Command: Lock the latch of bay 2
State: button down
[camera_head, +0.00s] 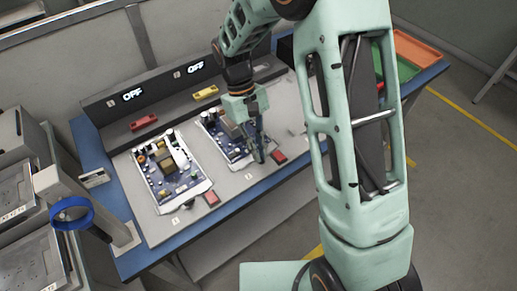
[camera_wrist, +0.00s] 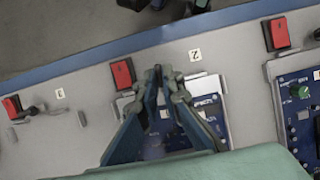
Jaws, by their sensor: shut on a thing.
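Bay 2 is the middle bay, holding a blue circuit board (camera_head: 222,137) on a white plate; its label "2" (camera_wrist: 195,55) shows in the wrist view. A red block (camera_head: 279,156) sits at the bay's front and also shows in the wrist view (camera_wrist: 122,73). My gripper (camera_head: 260,156) points down at the front of bay 2, just left of the red block. In the wrist view my fingertips (camera_wrist: 158,76) are closed together beside that block, gripping the small bay 2 latch, which they mostly hide. Its exact turn cannot be told.
Bay 1 at left holds another circuit board (camera_head: 168,167) with its own red block (camera_head: 211,198). Two displays on the rear panel read OFF (camera_head: 132,94). A red handle (camera_head: 143,123) and a yellow handle (camera_head: 206,92) lie behind the bays. Green (camera_head: 408,69) and orange trays stand at the right.

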jog(key=c, duration=2.1)
grip_release()
jog(key=v, duration=1.2)
